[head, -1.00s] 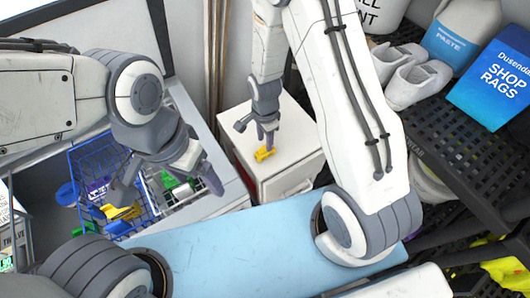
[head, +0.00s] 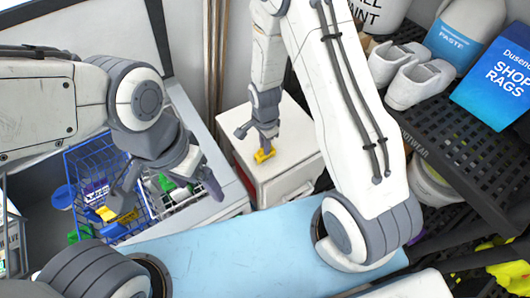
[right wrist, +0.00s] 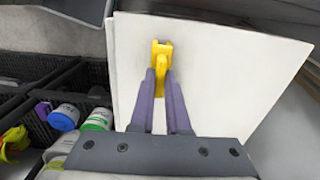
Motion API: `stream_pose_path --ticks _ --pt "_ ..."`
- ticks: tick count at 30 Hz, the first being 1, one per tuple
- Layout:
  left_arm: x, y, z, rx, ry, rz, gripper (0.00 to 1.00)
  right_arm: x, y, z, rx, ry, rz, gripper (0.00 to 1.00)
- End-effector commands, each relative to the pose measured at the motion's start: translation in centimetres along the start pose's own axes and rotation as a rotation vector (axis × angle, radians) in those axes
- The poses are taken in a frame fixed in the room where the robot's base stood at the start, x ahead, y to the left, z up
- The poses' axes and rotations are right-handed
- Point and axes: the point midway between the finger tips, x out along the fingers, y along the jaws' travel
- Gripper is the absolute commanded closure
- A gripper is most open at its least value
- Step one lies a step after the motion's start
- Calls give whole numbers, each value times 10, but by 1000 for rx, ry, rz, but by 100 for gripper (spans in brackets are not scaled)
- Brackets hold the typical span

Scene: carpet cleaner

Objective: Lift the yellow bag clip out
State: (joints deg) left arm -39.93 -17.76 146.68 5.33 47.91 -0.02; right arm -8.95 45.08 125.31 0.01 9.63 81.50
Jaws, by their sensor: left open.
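A small yellow clip (head: 263,155) is on the white cabinet top (head: 290,140). My right gripper (head: 266,145) reaches down to it from above. In the right wrist view the two purple fingers of the right gripper (right wrist: 160,78) are close together on both sides of the yellow clip (right wrist: 161,58), which fills the gap at their tips. Another yellow item (head: 106,213) lies in the blue wire basket (head: 97,160), partly hidden by my left gripper. My left gripper (head: 165,195) is open and empty in front of the basket.
The basket also holds a purple item (head: 96,190) and green items. A black shelf (head: 440,110) with white shoes (head: 415,80) and a shop rags box (head: 495,80) stands at the right. In the right wrist view, dark baskets with bottles stand at left.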

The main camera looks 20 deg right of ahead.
Motion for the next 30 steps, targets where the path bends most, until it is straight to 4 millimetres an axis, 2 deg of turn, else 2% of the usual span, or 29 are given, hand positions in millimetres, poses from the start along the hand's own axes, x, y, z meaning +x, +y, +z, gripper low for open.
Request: stream_pose_path --ticks 30 --pt "-14 1 -1 0 0 0 16 -15 0 0 0 0 0 100"
